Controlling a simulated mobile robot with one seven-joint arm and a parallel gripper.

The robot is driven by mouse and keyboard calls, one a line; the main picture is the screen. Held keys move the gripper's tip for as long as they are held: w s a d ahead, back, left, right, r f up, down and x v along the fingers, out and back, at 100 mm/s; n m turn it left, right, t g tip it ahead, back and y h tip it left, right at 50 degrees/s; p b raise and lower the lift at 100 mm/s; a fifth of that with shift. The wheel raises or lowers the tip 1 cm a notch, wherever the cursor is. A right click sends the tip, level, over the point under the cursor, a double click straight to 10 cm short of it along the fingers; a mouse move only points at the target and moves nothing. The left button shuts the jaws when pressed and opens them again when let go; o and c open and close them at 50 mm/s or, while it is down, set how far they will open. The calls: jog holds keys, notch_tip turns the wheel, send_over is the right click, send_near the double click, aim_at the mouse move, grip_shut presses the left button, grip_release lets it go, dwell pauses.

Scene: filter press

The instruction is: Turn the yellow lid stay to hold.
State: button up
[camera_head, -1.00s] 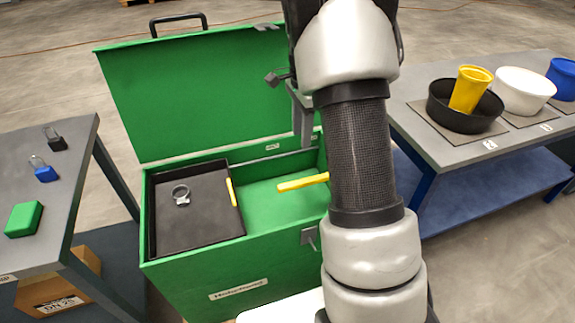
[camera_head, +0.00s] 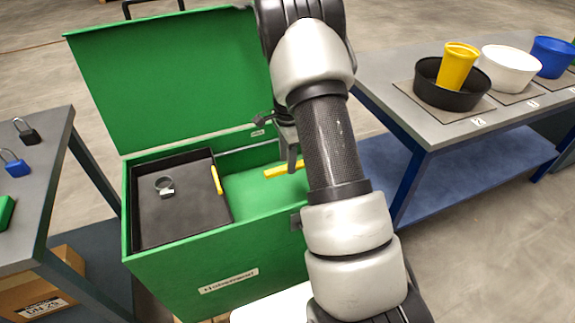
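The green box (camera_head: 190,285) stands with its green lid (camera_head: 175,75) raised and leaning back. A yellow bar (camera_head: 282,170), likely the lid stay, lies across the right part of the box opening, and its right end is hidden behind my arm. A shorter yellow piece (camera_head: 216,180) is at the right edge of the black tray (camera_head: 190,220) inside the box. My gripper (camera_head: 291,160) points down by the right end of the lid, just above the yellow bar. The arm covers most of it, and I cannot tell whether it touches the bar or is open.
A grey ring-shaped clamp (camera_head: 164,186) lies in the tray. A left table (camera_head: 45,190) carries a black padlock (camera_head: 27,132) and a blue padlock (camera_head: 14,163). A right table (camera_head: 420,125) holds a black bowl (camera_head: 450,98), yellow cup (camera_head: 457,68), white bowl (camera_head: 510,70) and blue bowl (camera_head: 552,57).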

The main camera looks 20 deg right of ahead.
jog(key=shift+f, duration=0.75)
grip_shut()
jog(key=shift+r, duration=0.1)
